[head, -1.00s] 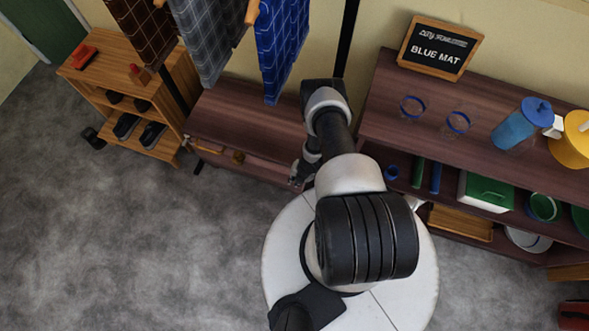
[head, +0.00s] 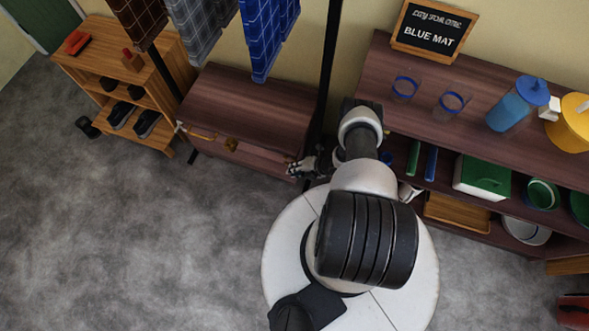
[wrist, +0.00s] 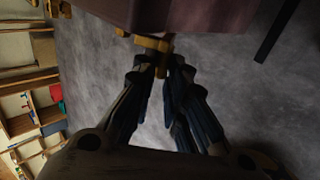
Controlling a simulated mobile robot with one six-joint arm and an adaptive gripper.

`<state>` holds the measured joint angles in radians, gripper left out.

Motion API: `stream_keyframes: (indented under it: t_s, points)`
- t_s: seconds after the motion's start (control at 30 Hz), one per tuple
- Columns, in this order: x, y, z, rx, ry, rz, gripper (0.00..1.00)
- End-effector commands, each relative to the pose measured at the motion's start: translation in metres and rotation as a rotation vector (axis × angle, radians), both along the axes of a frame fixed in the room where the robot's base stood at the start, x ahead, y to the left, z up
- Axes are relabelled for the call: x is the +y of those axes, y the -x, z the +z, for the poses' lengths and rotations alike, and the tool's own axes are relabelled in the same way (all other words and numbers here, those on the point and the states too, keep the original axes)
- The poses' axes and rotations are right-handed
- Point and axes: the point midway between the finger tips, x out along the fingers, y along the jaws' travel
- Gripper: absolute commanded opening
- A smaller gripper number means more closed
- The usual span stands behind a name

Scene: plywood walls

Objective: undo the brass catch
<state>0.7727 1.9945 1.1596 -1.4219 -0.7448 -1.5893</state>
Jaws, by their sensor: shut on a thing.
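My gripper (wrist: 160,75) is shut on a brass-coloured piece (wrist: 161,66) in the wrist view, which looks like the brass catch. A brass-coloured crossbar (wrist: 150,43) sits just beyond the fingertips, against the edge of the dark red-brown cabinet (wrist: 185,14). In the head view my gripper (head: 299,168) is at the right end of the low cabinet's front (head: 245,100), its fingertips too small to read. A small brass-coloured fitting (head: 231,145) shows on that front, left of my gripper, with a thin handle (head: 201,135) further left.
A wooden shoe rack (head: 133,70) stands left of the cabinet. Brown, grey and blue cloths (head: 268,35) hang above it. A dark post (head: 328,70) rises at its right end. A laden shelf unit (head: 395,52) with a "BLUE MAT" sign (head: 432,33) stands right. Floor in front is clear.

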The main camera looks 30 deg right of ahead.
Motion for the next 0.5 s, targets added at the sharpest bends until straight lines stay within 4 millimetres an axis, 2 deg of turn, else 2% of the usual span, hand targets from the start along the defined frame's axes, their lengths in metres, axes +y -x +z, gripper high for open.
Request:
stream_keyframes:
  t_s: [0.33, 0.37, 0.5]
  points:
    - [-0.0008, 0.0002, 0.0009, -0.003, -0.002, -0.001, 0.0]
    - [-0.0008, 0.0002, 0.0009, -0.003, -0.002, -0.001, 0.14]
    - [-0.0006, 0.0002, 0.0007, -0.003, -0.002, -0.001, 0.23]
